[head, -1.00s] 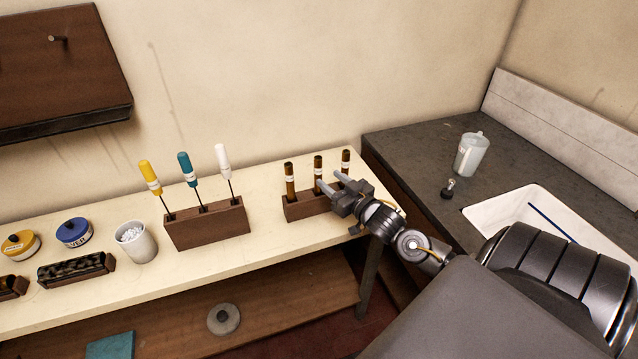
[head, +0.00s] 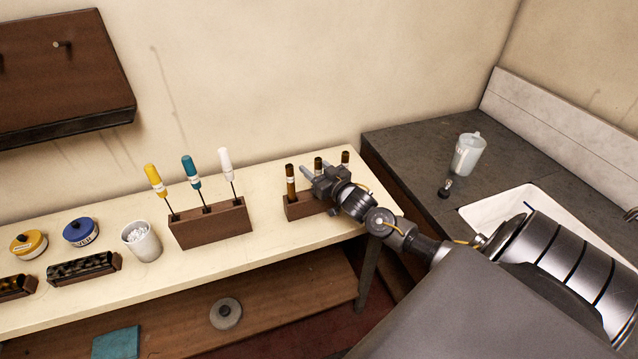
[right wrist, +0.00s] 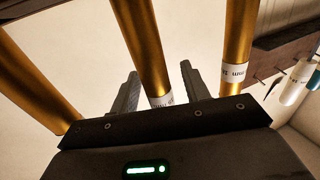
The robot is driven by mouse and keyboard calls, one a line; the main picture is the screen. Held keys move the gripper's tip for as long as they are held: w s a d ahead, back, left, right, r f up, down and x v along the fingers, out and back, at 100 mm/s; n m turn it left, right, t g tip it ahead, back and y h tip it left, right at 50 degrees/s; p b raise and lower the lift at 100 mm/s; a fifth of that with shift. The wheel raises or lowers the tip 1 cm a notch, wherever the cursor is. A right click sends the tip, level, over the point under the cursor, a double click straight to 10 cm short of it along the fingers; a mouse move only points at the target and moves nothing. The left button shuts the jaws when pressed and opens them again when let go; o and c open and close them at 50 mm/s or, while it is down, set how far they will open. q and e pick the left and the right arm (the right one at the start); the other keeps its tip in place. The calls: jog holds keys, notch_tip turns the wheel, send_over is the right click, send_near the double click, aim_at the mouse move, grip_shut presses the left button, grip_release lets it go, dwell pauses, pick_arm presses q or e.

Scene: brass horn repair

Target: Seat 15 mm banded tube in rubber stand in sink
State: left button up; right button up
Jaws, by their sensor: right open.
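Three brown-gold tubes stand upright in a wooden block (head: 300,209) on the cream bench: a left tube (head: 290,184), a middle tube (head: 318,162) and a right tube (head: 345,157). White bands show on the middle tube (right wrist: 160,101) and another tube (right wrist: 234,73) in the right wrist view; the sizes are hard to read. My right gripper (head: 314,172) is open at the tubes. In the right wrist view its fingers (right wrist: 160,88) appear on either side of the middle tube, not visibly gripping. The white sink (head: 487,208) is partly hidden by my arm. I cannot make out a rubber stand. My left gripper is out of view.
A wooden holder (head: 212,229) with three coloured-handled tools stands left of the tube block. A white cup (head: 141,243) and lidded tins are further left. A jug (head: 467,154) and a small black item (head: 446,188) stand on the dark counter (head: 410,150).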

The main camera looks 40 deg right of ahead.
jog(key=c, duration=1)
grip_shut()
jog(key=shift+r, duration=0.15)
